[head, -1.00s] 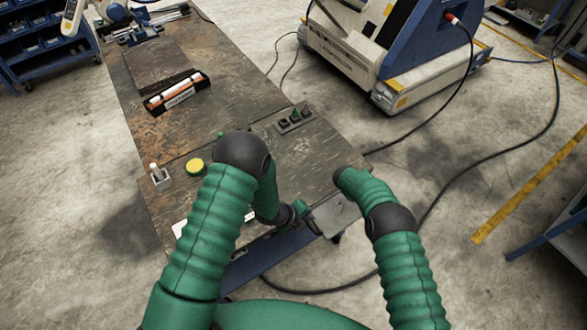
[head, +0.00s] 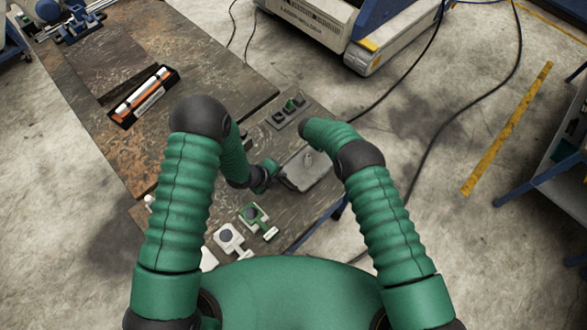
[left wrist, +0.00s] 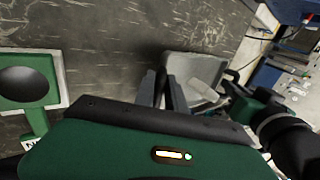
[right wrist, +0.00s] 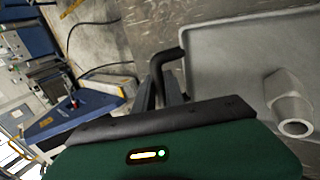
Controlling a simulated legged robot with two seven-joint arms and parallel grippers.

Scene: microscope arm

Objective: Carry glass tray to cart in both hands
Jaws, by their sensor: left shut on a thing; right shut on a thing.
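The grey glass tray (head: 314,176) is near the table's right front corner in the head view, between my two hands. A small pale fitting (right wrist: 287,104) sits in it. My left gripper (head: 276,180) is shut on the tray's left handle; its fingers also show in the left wrist view (left wrist: 165,90). My right gripper is hidden behind its own arm in the head view. The right wrist view shows its fingers (right wrist: 162,92) shut on a black handle (right wrist: 163,62). I cannot tell whether the tray touches the table. I cannot tell which thing is the cart.
The worn table (head: 220,75) holds a black case with orange-white tubes (head: 143,96), a switch block (head: 285,112), and green (head: 258,219) and white (head: 230,240) pieces at the front. A large machine (head: 335,30) stands behind; blue-legged furniture (head: 545,180) stands right.

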